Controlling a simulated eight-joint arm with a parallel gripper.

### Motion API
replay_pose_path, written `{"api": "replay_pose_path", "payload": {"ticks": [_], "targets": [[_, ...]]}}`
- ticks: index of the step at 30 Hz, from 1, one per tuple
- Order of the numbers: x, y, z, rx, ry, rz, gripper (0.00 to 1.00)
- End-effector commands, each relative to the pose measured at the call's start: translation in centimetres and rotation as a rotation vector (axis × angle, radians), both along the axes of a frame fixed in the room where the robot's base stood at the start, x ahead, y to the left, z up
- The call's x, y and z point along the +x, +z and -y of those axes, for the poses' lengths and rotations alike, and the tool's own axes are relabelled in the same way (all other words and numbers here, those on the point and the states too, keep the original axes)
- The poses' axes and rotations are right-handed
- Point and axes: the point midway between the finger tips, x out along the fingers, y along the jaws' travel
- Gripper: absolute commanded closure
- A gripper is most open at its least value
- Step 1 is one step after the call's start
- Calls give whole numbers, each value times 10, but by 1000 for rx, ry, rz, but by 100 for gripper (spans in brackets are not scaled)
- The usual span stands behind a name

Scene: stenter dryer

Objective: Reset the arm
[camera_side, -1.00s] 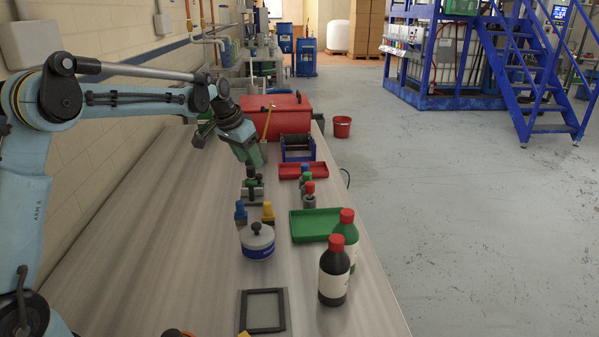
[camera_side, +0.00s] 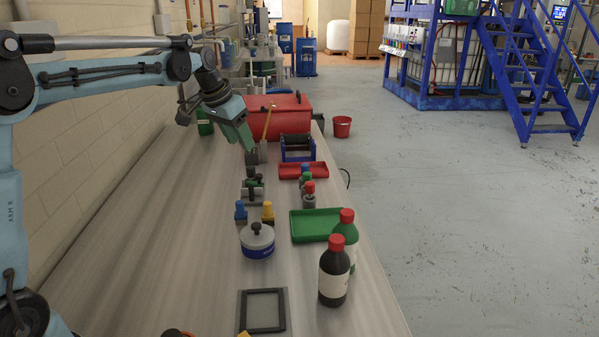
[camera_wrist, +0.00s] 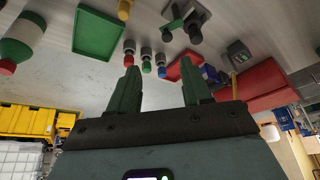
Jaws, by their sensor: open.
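My gripper (camera_side: 247,146) is at the far part of the bench in the side view, raised above the surface and tilted downward, left of the red toolbox. In the wrist view its two green fingers (camera_wrist: 161,88) stand well apart with nothing between them. The gripper is open and empty. My arm reaches in from the left, along the wall.
The bench carries a red toolbox (camera_side: 290,118), a red tray (camera_side: 318,171), a green tray (camera_side: 300,228), a round white-and-blue pot (camera_side: 258,246), a dark bottle (camera_side: 334,278) and several small knobbed pieces. The bench's left side is bare.

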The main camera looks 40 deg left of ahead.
Motion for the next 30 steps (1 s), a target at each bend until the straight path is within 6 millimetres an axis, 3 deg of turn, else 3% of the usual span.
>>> {"api": "replay_pose_path", "payload": {"ticks": [8, 15, 24, 30], "targets": [[-57, 9, 60, 13, 6, 56, 52], [-115, -5, 102, 14, 10, 114, 52], [-181, -45, 136, 3, 11, 186, 52], [-201, -64, 145, -6, 11, 212, 52]]}}
